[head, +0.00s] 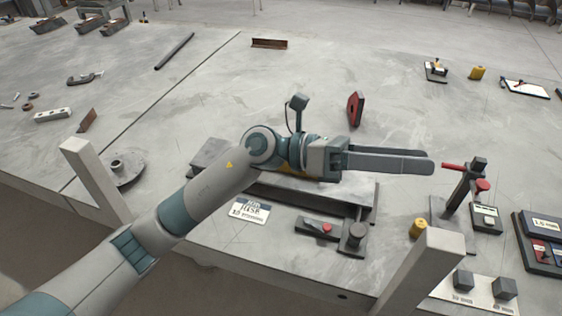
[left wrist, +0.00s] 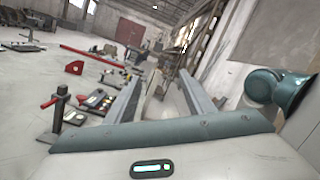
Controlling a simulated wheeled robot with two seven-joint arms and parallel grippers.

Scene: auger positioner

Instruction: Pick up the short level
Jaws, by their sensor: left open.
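My left gripper (head: 428,160) reaches in from the left above the near part of the work table, its two long grey fingers apart and pointing right. In the left wrist view its fingers (left wrist: 160,88) are spread with nothing between them. A small yellow piece (head: 291,174) shows just under my left wrist, over the grey metal fixture (head: 335,194). It may be the short level, but my arm hides most of it and I cannot be sure. My right gripper is not in either view.
A red-and-black clamp stand (head: 466,190) stands right of the fingertips. A red magnet square (head: 355,108) stands behind the gripper. A yellow cylinder (head: 417,228) and a light post (head: 428,270) are at the near right. The table's middle back is mostly clear.

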